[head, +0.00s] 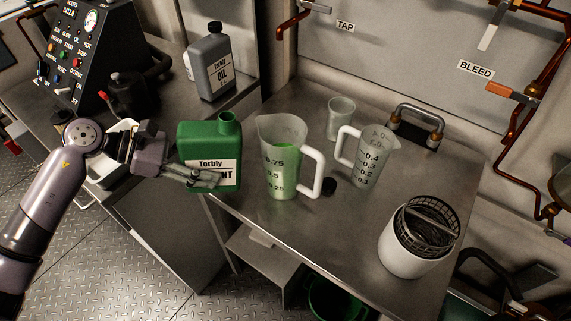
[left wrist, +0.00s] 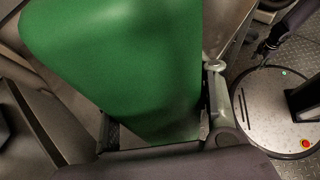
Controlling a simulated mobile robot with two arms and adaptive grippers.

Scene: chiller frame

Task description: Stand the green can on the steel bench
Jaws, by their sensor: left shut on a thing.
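The green can (head: 206,143) has a white label and a short spout at its upper right. My left gripper (head: 200,178) is shut on it, low on the label side, and it looks close to upright. The can is at the left edge of the steel bench (head: 310,231); whether its base touches the bench cannot be told. In the left wrist view the can (left wrist: 115,60) fills much of the picture between the fingers. My right gripper is not in view in the head picture.
On the bench stand a large jug (head: 282,180) with green liquid, close right of the can, a smaller jug (head: 369,160), a clear beaker (head: 341,118) and a white tub with a black basket (head: 401,252). A grey oil bottle (head: 211,68) stands behind. The bench's front middle is clear.

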